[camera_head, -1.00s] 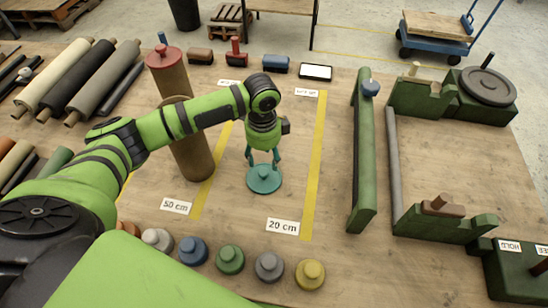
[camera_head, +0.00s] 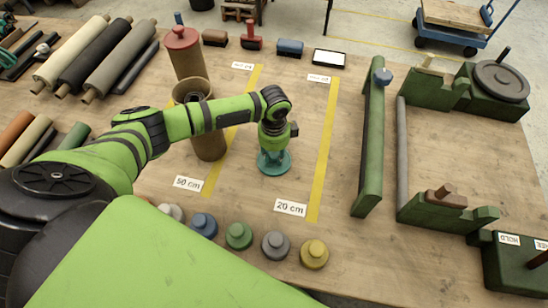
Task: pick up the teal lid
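The teal lid (camera_head: 274,167) is a round disc lying on the wooden table between the two yellow strips. My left gripper (camera_head: 273,153) points down right over its middle, with its fingers low at the lid. The lid's knob is hidden by the gripper, and I cannot tell whether the fingers are closed on it. The lid appears flat on the table. My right gripper is not in view.
An open brown tube (camera_head: 208,139) stands close to my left forearm, with a red-lidded tube (camera_head: 187,58) behind it. Several coloured knobbed lids, including a yellow one (camera_head: 314,254), line the front. A green rail (camera_head: 370,140) stands to the right.

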